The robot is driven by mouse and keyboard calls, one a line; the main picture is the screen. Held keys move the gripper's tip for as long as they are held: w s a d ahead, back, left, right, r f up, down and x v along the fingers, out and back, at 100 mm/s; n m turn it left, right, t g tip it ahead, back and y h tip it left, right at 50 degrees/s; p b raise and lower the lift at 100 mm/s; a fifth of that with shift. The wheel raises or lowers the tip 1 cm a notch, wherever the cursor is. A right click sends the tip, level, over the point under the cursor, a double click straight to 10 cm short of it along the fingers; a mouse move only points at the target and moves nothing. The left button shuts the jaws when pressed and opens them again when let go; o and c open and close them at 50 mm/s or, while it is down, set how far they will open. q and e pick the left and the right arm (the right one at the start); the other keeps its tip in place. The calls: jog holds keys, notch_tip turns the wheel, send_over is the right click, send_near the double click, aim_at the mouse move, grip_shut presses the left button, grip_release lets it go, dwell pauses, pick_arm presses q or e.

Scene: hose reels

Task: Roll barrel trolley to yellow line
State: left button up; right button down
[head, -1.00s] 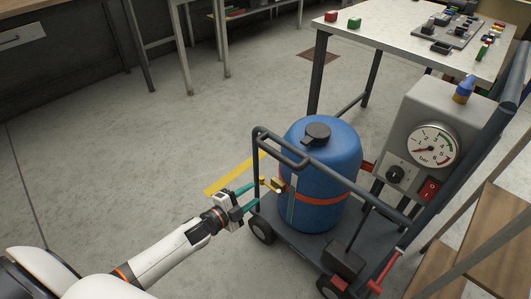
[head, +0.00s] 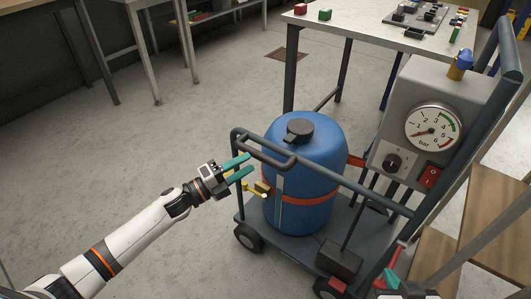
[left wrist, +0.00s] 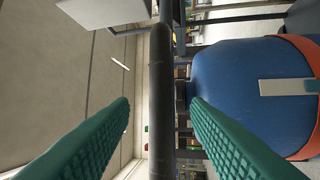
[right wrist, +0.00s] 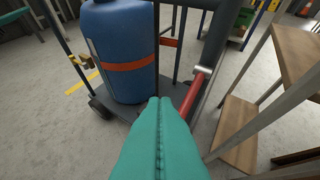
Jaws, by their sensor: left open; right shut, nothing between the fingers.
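The trolley (head: 300,242) is a dark wheeled frame with a blue barrel (head: 303,165), held by an orange strap, and a grey gauge box. My left gripper (head: 243,169) is open at the trolley's left rail. In the left wrist view a dark bar (left wrist: 160,95) runs between its two green fingers; contact is unclear. My right gripper (head: 397,284) is low at the trolley's right; the right wrist view shows its fingers (right wrist: 160,102) shut and empty, near a red lever (right wrist: 195,92). The yellow line (right wrist: 83,83) shows on the floor beyond the trolley, mostly hidden in the head view.
A white-topped table (head: 370,30) with small coloured blocks stands behind the trolley. Wooden steps (head: 480,215) stand close on the right. Workbenches line the back left. The grey floor (head: 110,190) left of the trolley is clear.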

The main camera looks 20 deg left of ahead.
pick_arm(q)
jog(key=x, duration=0.7)
jog(key=shift+w+b, duration=0.25)
jog(key=shift+b, duration=0.05)
pick_arm(e)
jog(key=w+r+t, duration=0.1)
jog(key=w+a+r+t, duration=0.1)
jog(key=shift+r+y, duration=0.3)
pick_arm(q)
jog(key=shift+d, duration=0.15)
jog(key=shift+c, duration=0.5)
jog(key=c, duration=0.6)
pick_arm(e)
jog(key=shift+w, duration=0.1)
pick_arm(q)
jog(key=shift+r, duration=0.15)
grip_shut()
